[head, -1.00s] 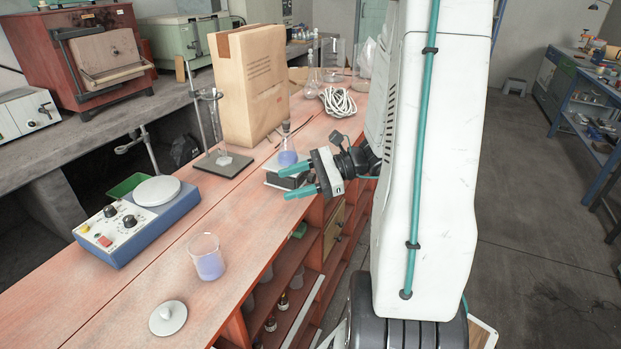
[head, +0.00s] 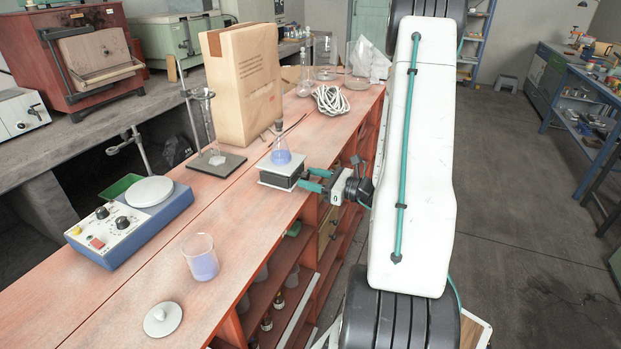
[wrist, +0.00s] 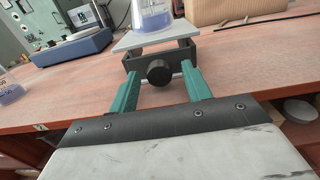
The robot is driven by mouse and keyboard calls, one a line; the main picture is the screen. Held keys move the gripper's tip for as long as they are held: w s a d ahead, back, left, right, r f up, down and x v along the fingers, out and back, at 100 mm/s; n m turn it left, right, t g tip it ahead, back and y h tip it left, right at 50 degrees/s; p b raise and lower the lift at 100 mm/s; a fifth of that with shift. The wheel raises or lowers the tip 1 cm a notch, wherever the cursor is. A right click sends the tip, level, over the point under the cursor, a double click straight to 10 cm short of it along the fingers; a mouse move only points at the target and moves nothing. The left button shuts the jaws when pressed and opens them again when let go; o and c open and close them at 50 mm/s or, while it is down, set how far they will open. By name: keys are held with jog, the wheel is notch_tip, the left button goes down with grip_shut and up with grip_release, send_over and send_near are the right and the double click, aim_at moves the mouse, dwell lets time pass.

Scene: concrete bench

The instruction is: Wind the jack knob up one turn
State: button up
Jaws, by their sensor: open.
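The lab jack (head: 281,176) stands near the right edge of the red-brown bench, with a pale top plate and a dark frame. A conical flask (head: 281,154) with blue-violet liquid stands on its plate; its lower part also shows in the wrist view (wrist: 151,17). The round black jack knob (wrist: 158,72) faces me in the wrist view. My gripper (head: 316,180) has green fingers and is level with the jack at the bench edge. In the wrist view my open gripper (wrist: 162,80) has one finger on each side of the knob, apart from it.
A beaker of violet liquid (head: 200,258), a white lid (head: 163,319) and a blue stirrer (head: 133,222) stand nearer on the bench. A large tan box (head: 243,85) and coiled white cable (head: 333,100) are behind. Open shelves lie below the bench edge.

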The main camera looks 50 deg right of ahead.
jog(key=shift+w+a, duration=0.2)
jog(key=shift+w, duration=0.2)
jog(key=c, duration=1)
jog(key=shift+m, duration=1.6)
jog(key=o, duration=1)
jog(key=shift+s+d, duration=0.1)
jog(key=shift+s, duration=0.05)
jog(key=v, duration=0.7)
jog(key=shift+s, duration=0.3)
jog(key=shift+d, duration=0.1)
